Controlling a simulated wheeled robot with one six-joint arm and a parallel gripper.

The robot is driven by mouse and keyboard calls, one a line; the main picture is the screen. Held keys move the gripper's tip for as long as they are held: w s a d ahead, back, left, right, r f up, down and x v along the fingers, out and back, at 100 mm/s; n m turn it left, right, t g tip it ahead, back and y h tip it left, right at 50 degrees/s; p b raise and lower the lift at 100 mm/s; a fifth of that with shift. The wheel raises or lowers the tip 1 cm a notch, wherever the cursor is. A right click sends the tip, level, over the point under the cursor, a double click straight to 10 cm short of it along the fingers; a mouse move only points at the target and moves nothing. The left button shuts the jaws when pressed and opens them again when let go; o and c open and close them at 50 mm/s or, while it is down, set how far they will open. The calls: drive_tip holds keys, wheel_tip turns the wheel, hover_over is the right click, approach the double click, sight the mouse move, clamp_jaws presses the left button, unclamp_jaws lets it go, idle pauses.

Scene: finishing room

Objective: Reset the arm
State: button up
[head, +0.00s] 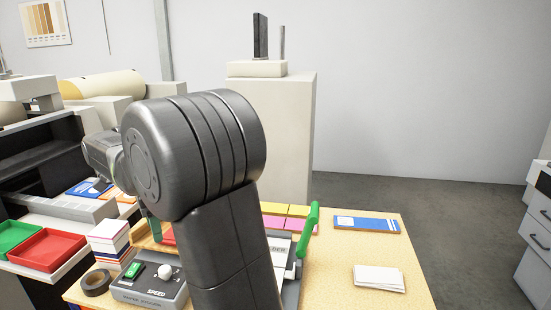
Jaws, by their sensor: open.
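My arm rises through the middle of the head view, with a thick dark grey joint at its top. A smaller grey wrist part of mine shows to the left of that joint, over the machine side of the room.
On the table are a paper folder machine (150,290), a tape roll (96,283), a stack of cards (110,240), a green lever (308,230), a blue-and-white card (366,224) and white paper (379,278). Red (47,249) and green (16,238) trays lie left. Floor is clear right.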

sight(164, 268)
wheel_tip(164, 268, down, 13)
drive_tip(key=shift+f+p, duration=0.2)
drive_tip(key=shift+p, duration=0.25)
drive_tip(key=shift+r, duration=0.1)
